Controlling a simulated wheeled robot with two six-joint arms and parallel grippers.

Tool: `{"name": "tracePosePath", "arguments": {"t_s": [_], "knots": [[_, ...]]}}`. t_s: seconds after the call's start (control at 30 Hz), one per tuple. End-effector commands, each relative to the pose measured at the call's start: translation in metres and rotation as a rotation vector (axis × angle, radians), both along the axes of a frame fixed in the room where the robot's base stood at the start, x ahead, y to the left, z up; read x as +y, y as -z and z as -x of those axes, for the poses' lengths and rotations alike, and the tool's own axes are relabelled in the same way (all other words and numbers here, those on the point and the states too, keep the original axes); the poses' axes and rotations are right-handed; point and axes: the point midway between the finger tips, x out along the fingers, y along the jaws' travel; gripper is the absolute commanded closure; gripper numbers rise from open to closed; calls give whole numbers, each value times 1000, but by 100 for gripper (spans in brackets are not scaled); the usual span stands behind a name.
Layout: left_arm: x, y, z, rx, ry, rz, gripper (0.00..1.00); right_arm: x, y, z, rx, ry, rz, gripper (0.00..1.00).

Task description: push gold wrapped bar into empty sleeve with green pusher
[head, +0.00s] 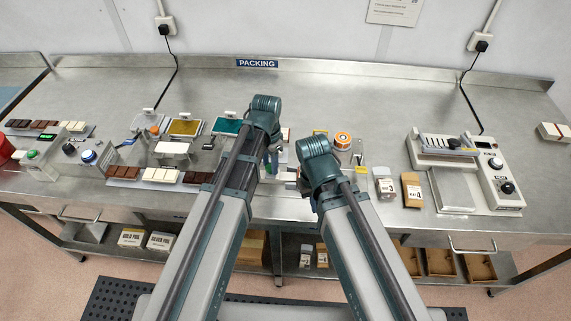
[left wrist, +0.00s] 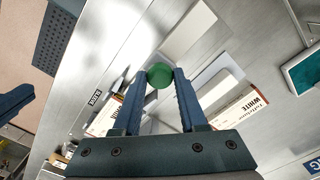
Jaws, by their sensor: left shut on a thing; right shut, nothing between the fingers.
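My left gripper (head: 271,163) is over the middle of the bench. In the left wrist view its two fingers (left wrist: 160,82) are closed on the round end of the green pusher (left wrist: 159,75). In the head view my own arm mostly hides the pusher. Two white sleeves with brown print reading WHITE show in the left wrist view, one left of the fingers (left wrist: 106,118) and one right (left wrist: 238,103). I cannot tell which is empty. I cannot make out the gold wrapped bar in either view. My right gripper (head: 291,179) is shut and empty, just right of the left one.
Chocolate bars (head: 124,172), a gold-yellow panel (head: 185,127) and a teal panel (head: 227,127) lie left. The back of the bench is clear.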

Motion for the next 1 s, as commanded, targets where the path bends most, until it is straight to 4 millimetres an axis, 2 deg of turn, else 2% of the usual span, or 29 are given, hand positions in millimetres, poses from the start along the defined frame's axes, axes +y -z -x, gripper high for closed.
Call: {"name": "tracePosePath", "arguments": {"t_s": [0.03, 0.2, 0.4, 0.6, 0.93, 0.97, 1.0], "knots": [[14, 0, 1, 0, -6, 0, 100, 0, 0, 0, 0, 0, 0, 100], [52, 0, -1, 0, -5, 0, 100, 0, 0, 0, 0, 0, 0, 100], [81, 0, -2, 0, -3, 0, 100, 0, 0, 0, 0, 0, 0, 100], [92, 0, -3, 1, 0, -1, 100, 0, 0, 0, 0, 0, 0, 100], [95, 0, -3, 0, -1, -6, 100, 0, 0, 0, 0, 0, 0, 100], [95, 0, -3, 0, -1, -6, 55, 0, 0, 0, 0, 0, 0, 100], [95, 0, -3, 0, -1, -6, 48, 0, 0, 0, 0, 0, 0, 100]]}}
